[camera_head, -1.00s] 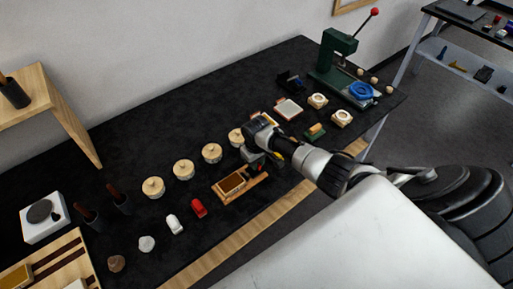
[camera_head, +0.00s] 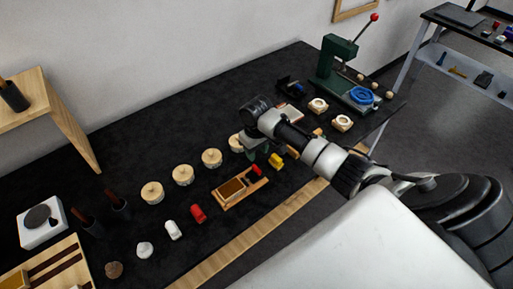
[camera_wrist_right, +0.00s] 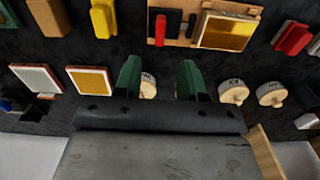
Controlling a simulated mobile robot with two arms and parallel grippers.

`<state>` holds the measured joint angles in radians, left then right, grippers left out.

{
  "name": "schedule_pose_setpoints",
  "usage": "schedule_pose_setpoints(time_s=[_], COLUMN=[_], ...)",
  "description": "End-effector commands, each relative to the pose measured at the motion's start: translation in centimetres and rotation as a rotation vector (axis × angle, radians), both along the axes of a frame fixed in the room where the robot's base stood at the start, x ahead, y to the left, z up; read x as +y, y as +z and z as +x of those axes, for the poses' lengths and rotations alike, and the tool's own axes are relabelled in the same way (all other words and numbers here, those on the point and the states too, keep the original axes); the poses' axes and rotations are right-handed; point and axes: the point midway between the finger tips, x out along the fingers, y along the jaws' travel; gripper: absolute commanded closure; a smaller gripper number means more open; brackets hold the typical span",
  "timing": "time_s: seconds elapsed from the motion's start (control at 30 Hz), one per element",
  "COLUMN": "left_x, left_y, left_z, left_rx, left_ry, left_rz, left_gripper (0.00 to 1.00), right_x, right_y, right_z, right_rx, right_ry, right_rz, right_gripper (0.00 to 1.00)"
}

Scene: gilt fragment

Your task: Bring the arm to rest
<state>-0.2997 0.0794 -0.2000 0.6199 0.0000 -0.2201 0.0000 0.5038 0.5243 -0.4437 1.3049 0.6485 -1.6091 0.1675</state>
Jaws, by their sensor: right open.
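My right gripper (camera_head: 252,152) hangs over the dark table (camera_head: 150,110), seen from the side in the head view. In the right wrist view its two green fingers (camera_wrist_right: 158,78) stand apart with nothing held between them. A wooden tray (camera_head: 240,187) with a gold plate lies just below the gripper in the head view; it also shows in the wrist view (camera_wrist_right: 184,42). A small red-and-black piece (camera_wrist_right: 160,28) sits in it beside the plate. My left gripper is in neither view.
Several round lidded pots (camera_head: 183,174) stand in a row left of the gripper. A green press (camera_head: 335,60) with a red-knobbed lever stands at the far right. A wooden shelf (camera_head: 55,110) stands at left.

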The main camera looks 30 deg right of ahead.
Motion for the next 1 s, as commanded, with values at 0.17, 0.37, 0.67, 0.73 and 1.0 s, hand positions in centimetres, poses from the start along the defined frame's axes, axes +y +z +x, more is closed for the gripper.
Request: schedule_pose_setpoints(time_s=[0.17, 0.37, 0.67, 0.73, 1.0], left_x=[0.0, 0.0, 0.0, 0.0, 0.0], left_y=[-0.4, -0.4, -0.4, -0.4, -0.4], left_z=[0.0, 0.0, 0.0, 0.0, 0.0], left_rx=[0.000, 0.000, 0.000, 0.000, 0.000], left_ry=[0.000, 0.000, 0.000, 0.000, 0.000], left_rz=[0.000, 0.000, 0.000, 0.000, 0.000], left_gripper=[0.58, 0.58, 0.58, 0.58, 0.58], right_x=[0.0, 0.0, 0.0, 0.0, 6.4], right_y=[1.5, 1.8, 1.8, 1.7, -1.8], right_z=[0.0, 0.0, 0.0, 0.0, -6.1], right_rx=[-0.001, 0.001, 0.000, 0.000, -0.043], right_ry=[0.001, 0.000, 0.000, 0.002, 0.139], right_rz=[-0.001, -0.001, -0.001, 0.000, 0.029], right_gripper=[0.60, 0.60, 0.60, 0.60, 0.60])
